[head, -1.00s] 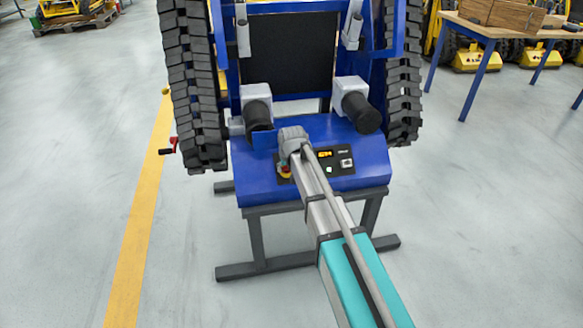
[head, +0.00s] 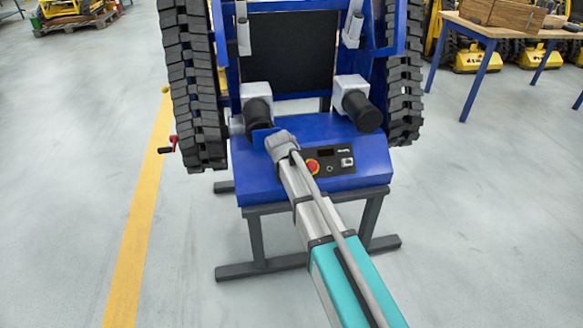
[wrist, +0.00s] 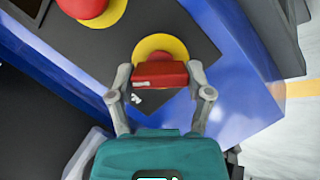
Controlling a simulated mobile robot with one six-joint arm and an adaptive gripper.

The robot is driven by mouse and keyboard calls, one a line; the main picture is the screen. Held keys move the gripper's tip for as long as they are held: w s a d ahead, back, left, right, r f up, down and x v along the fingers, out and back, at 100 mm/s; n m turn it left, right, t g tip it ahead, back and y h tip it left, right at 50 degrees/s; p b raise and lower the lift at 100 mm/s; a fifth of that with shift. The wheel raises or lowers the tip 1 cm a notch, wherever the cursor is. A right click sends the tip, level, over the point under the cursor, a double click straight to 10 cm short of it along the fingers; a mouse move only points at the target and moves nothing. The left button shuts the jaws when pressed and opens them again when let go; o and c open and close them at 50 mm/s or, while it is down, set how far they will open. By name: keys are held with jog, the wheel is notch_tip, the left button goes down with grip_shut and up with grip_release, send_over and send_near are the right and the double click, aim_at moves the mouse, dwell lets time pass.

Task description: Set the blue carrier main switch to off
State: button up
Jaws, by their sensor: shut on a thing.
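The blue carrier (head: 258,186) stands ahead of me, its sloping control panel (head: 343,166) facing me. In the wrist view the main switch (wrist: 160,74) is a red block handle on a round yellow plate. My gripper (wrist: 160,84) is shut on the handle, one finger at each end; the handle lies crosswise in that picture. In the head view my arm hides the switch and fingertips. A red round button on yellow (head: 312,165) sits beside it on the panel; it also shows at the wrist view's upper left (wrist: 92,8). The panel display (head: 326,153) is dark.
Black tracks (head: 190,80) flank the carrier. Two black cylinders on grey blocks (head: 358,100) project above the panel. A red crank handle (head: 172,144) sticks out at left. A workbench with wooden boxes (head: 490,30) stands at the back right.

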jog(key=n, duration=0.1)
jog(key=n+t+b, duration=0.1)
jog(key=n, duration=0.3)
jog(key=shift+w+d+t+h, duration=0.15)
jog(key=shift+d+t+h, duration=0.1)
jog(key=shift+t+h, duration=0.05)
jog(key=shift+w+a+n+t+b, duration=0.1)
jog(key=shift+n+t+b, duration=0.4)
jog(key=shift+n, duration=1.1)
jog(key=o, duration=1.1)
jog(key=shift+r, duration=0.1)
jog(key=shift+o, duration=0.2)
jog(key=shift+s, duration=0.2)
